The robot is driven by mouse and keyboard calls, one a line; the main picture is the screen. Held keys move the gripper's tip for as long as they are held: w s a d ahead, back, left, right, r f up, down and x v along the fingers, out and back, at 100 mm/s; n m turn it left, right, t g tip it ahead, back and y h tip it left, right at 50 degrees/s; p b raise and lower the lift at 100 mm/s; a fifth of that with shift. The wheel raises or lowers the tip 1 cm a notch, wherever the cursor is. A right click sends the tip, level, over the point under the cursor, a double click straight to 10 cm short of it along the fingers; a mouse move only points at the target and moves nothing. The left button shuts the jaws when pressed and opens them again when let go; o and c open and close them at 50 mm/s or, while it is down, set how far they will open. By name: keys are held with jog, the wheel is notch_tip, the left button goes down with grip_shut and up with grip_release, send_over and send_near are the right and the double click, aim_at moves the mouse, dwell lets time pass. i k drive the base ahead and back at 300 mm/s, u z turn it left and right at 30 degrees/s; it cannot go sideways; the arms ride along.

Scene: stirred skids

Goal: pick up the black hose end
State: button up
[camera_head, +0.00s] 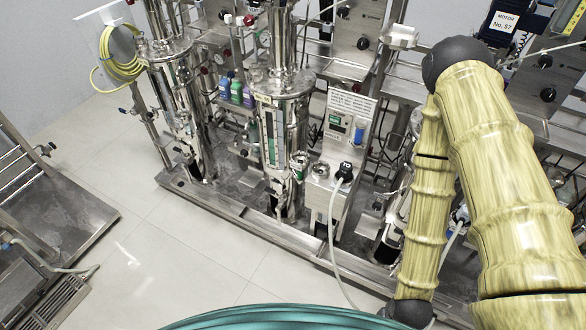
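The black hose end (345,170) sits at the top of a steel box on the middle skid, just below a tilted control panel. A white hose (333,225) runs from it down the front of the box and on to the floor at the bottom. My yellow arm reaches up on the right, bends at a black joint, and comes down to another black joint near the bottom edge. My gripper does not show in this view, so its fingers and anything in them are hidden. My arm is apart from the black hose end in the picture.
The control panel (349,108) stands behind the hose end. Tall steel vessels (283,120) stand to its left, with several small coloured bottles (236,92) between them. A steel skid edge (235,215) runs along the front.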

aim_at(345, 167)
jog(key=u, duration=1.2)
jog(key=k, duration=0.7)
jog(key=z, duration=0.85)
jog(key=i, duration=1)
